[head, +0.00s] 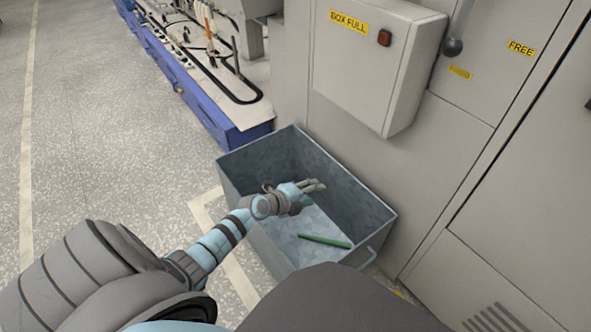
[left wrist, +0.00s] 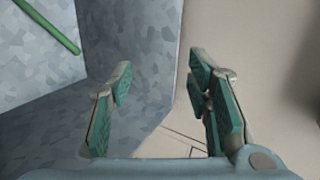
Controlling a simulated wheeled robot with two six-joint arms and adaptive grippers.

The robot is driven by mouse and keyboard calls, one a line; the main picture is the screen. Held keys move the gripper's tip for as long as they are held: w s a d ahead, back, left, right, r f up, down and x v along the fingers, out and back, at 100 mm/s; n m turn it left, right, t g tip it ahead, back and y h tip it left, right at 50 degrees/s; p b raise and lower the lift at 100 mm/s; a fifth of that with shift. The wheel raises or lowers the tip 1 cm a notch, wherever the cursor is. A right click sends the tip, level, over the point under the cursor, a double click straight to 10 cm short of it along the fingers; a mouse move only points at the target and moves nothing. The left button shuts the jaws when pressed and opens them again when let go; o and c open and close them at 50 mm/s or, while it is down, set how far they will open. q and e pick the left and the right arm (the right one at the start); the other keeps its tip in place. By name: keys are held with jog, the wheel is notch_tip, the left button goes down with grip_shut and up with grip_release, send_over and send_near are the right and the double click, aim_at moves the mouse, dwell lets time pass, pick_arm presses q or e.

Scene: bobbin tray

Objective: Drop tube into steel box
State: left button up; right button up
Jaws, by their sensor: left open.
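The steel box (head: 365,196) is a grey, open-topped metal bin on the floor in the middle of the head view. A thin green tube (head: 325,241) lies inside it, apparently flat on its bottom. The tube also shows at the top left of the left wrist view (left wrist: 48,25), against speckled metal. My left gripper (head: 316,188) is over the box opening, apart from the tube. In the left wrist view its fingers (left wrist: 160,75) are spread with nothing between them. My right gripper is not in view.
A grey machine cabinet with a "BOX FULL" panel (head: 362,60) stands right behind the box. A blue-edged machine bench (head: 235,137) is at the box's far left corner. The speckled floor (head: 100,130) to the left is clear.

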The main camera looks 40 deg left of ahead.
pick_arm(q)
jog(key=v, duration=1.1)
jog(key=shift+s+r, duration=0.2)
jog(key=shift+a, duration=0.1)
